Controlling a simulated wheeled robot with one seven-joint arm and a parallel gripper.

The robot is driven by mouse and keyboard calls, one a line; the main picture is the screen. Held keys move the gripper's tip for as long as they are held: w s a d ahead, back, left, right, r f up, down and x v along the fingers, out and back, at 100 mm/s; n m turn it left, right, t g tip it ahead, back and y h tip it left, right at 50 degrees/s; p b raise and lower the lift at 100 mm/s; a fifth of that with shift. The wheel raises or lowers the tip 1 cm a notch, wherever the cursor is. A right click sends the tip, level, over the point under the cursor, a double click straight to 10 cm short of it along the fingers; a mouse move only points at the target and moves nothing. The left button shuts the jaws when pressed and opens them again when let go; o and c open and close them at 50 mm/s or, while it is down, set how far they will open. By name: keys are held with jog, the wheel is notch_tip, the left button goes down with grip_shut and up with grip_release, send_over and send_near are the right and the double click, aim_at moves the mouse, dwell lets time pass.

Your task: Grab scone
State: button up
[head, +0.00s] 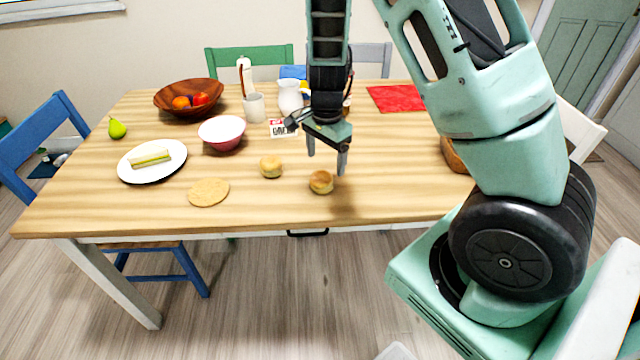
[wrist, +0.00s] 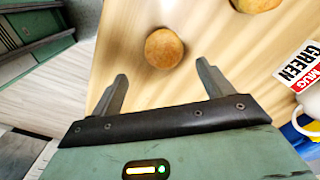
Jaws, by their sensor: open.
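Two round golden-brown scones lie on the wooden table (head: 400,160). One scone (head: 321,182) is near the front edge, just below my gripper (head: 327,160) in the head view. The other scone (head: 270,166) is to its left and a little farther back. My gripper is open, empty and points down above the table. In the wrist view, one scone (wrist: 164,48) sits beyond and between the open fingers (wrist: 162,90), apart from them. Another scone (wrist: 256,3) is cut off by the top edge there.
A flat round tan item (head: 208,192) lies left of the scones. A white plate (head: 178,171), a red-and-white bowl (head: 222,133), a wooden bowl of fruit (head: 188,97), a mug (head: 254,107) and a white pitcher (head: 289,97) stand farther left and back. A red cloth (head: 396,98) lies at the back right.

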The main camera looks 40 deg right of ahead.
aim_at(322, 174)
jog(key=f, duration=0.7)
jog(key=shift+w+a+f, duration=0.1)
jog(key=shift+w+a, duration=0.15)
jog(key=shift+w, duration=0.15)
jog(key=c, duration=1.1)
